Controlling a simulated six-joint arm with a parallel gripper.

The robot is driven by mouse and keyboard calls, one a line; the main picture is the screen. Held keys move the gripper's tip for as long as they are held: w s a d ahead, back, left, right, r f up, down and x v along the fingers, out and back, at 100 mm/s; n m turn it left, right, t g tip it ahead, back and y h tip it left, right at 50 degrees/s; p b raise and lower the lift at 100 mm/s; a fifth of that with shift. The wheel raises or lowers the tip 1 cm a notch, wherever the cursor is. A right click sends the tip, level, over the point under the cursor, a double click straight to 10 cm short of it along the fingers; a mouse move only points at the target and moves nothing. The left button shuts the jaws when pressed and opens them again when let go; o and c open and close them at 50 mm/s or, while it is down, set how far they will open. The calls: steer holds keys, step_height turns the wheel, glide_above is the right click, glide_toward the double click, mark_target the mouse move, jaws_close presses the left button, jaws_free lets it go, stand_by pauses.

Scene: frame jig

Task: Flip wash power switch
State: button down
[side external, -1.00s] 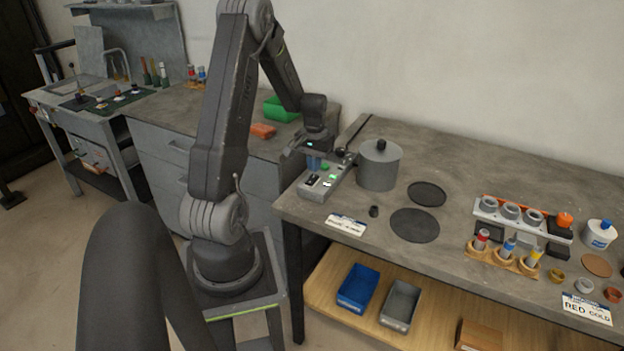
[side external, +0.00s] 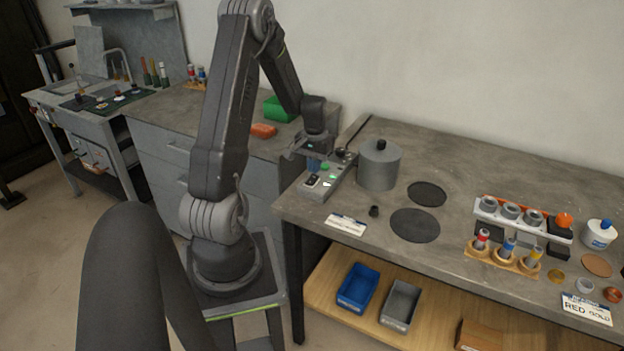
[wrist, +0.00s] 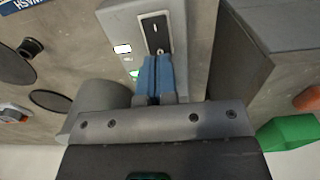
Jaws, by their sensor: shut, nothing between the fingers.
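The grey control box (side external: 340,180) stands at the left end of the bench, with a black rocker switch (side external: 312,180) near its front end and a green button (side external: 325,167) behind it. In the wrist view the black switch (wrist: 156,32) shows a white line mark and a round mark. My gripper (side external: 313,164) points down over the box. Its blue fingers (wrist: 157,60) are shut together and empty, with the tips at the lower edge of the switch. I cannot tell whether they touch it. A lit green spot (wrist: 134,73) is partly hidden beside the fingers.
A grey lidded pot (side external: 379,168) stands just right of the box. Two dark round pads (side external: 415,225) lie farther right, with a small black knob (side external: 374,211) and a white label (side external: 347,224) near the front edge. A green bin (side external: 281,109) sits behind on the left cabinet.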

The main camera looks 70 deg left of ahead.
steer(key=shift+f, duration=1)
stand_by(0.4)
steer(key=shift+r, duration=3.5)
